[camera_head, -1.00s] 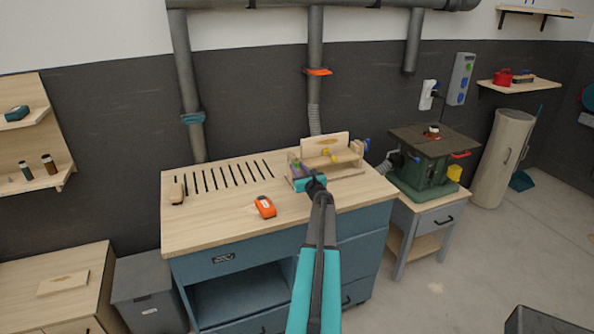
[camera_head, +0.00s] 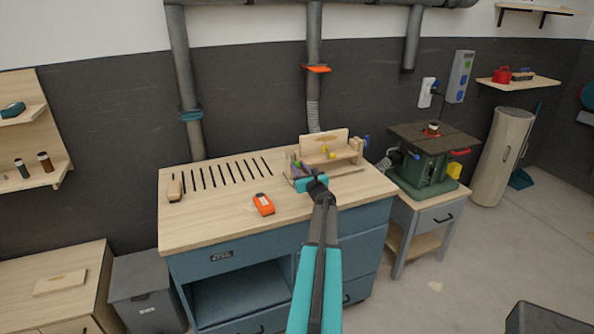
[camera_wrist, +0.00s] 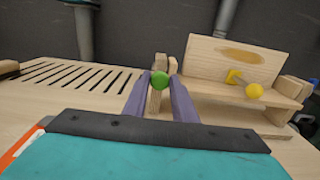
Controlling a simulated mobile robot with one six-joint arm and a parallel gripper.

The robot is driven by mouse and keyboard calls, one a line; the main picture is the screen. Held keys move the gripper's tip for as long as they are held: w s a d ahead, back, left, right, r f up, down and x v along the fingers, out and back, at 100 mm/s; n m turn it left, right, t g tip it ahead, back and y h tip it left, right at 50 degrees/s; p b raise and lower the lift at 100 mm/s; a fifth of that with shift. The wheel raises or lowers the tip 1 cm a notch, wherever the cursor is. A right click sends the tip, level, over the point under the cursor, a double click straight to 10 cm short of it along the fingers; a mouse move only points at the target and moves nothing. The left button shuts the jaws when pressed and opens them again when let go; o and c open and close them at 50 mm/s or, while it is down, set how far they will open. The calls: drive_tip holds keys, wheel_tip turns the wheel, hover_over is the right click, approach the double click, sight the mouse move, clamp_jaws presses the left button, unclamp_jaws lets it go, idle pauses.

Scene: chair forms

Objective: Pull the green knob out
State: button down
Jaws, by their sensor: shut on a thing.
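The green knob (camera_wrist: 159,79) sits between the two purple fingertips of my gripper (camera_wrist: 160,84) in the wrist view, and the jaws are shut on it. A pale wooden post shows behind and below the knob. In the head view the green knob (camera_head: 297,163) is small, and my gripper (camera_head: 298,166) is at the left end of the wooden fixture on the workbench. The fixture's wooden back board (camera_wrist: 235,60) stands to the right, with yellow knobs (camera_wrist: 254,90) in front of it. How far the knob stands out is hard to tell.
The workbench top (camera_head: 215,225) has a row of dark slots at left. An orange device (camera_head: 263,204) lies on it, left of my arm. A green machine (camera_head: 425,165) stands on a side table at right. The bench's front left area is clear.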

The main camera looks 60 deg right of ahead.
drive_tip(key=shift+a+f, duration=0.15)
drive_tip(key=shift+f, duration=0.1)
drive_tip(key=c, duration=1.6)
unclamp_jaws()
drive_tip(key=shift+s+r, duration=0.1)
drive_tip(key=shift+o, duration=0.6)
drive_tip(key=shift+a+r, duration=0.1)
drive_tip(key=shift+s, duration=0.1)
drive_tip(key=b+v, duration=0.4)
drive_tip(key=v, duration=0.9)
drive_tip(key=shift+s+a, duration=0.2)
drive_tip(key=shift+s, duration=0.1)
